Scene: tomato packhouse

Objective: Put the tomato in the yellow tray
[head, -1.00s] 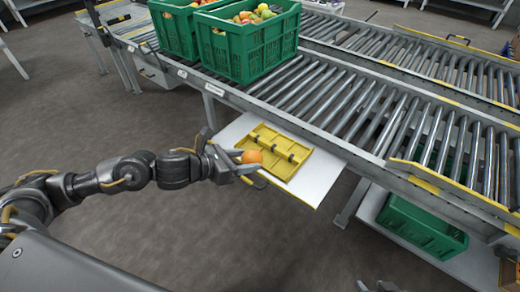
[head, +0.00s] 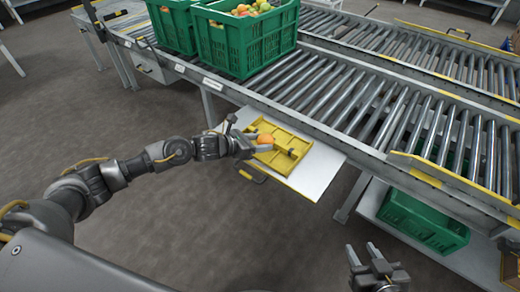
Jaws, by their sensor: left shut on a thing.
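The tomato (head: 265,140) is small and orange-red. It is held at the tip of my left gripper (head: 262,146), which is shut on it. The yellow tray (head: 284,161) lies on a white side shelf beside the roller conveyor. The tomato shows over the tray's left part; I cannot tell how high above it. My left gripper covers part of the tray's near left side. My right gripper (head: 366,257) is at the bottom right, away from the tray, with its fingers apart and nothing between them.
The white shelf (head: 318,180) has bare room right of the tray. Green crates (head: 238,50) of produce stand on the roller conveyor (head: 345,95). Another green crate (head: 425,222) sits on a low shelf under the conveyor. Open floor lies in front.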

